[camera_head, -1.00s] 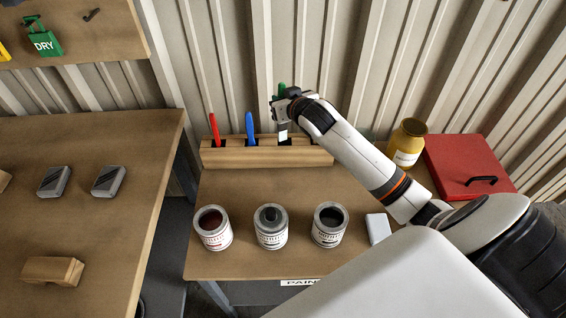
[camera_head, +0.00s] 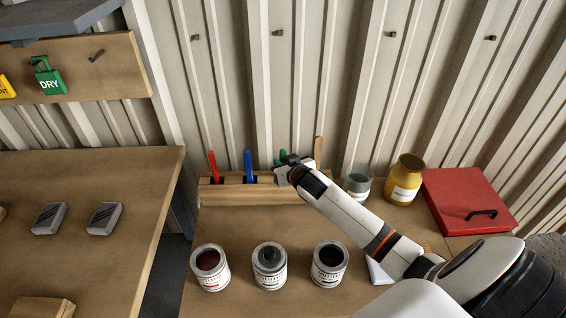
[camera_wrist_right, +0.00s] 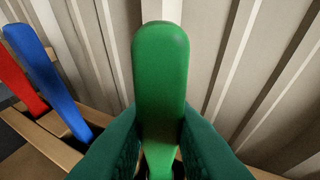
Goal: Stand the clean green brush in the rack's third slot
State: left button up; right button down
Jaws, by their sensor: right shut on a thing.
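The green brush (camera_head: 283,155) stands upright, handle up, at the rack's third position from the left. The wooden rack (camera_head: 225,196) sits at the back of the paint table. My right gripper (camera_head: 293,170) is low over the rack and shut on the green brush. In the right wrist view its handle (camera_wrist_right: 160,75) rises between the two fingers. The brush's lower end is hidden, so I cannot tell how deep it sits. A red brush (camera_head: 213,166) and a blue brush (camera_head: 248,165) stand in the first two slots. My left gripper is out of view.
A tan handle (camera_head: 318,150) rises behind my right wrist. Three paint cans (camera_head: 270,268) stand in front of the rack. A grey-green jar (camera_head: 358,184), a yellow jar (camera_head: 405,180) and a red case (camera_head: 468,195) are to the right. The corrugated wall is close behind.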

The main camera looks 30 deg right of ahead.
jog(key=c, duration=1.3)
grip_release()
jog(key=shift+s+r, duration=0.1)
jog(key=shift+s, duration=0.05)
jog(key=v, duration=1.1)
jog(key=shift+s, duration=0.35)
jog(key=shift+a+r, duration=0.1)
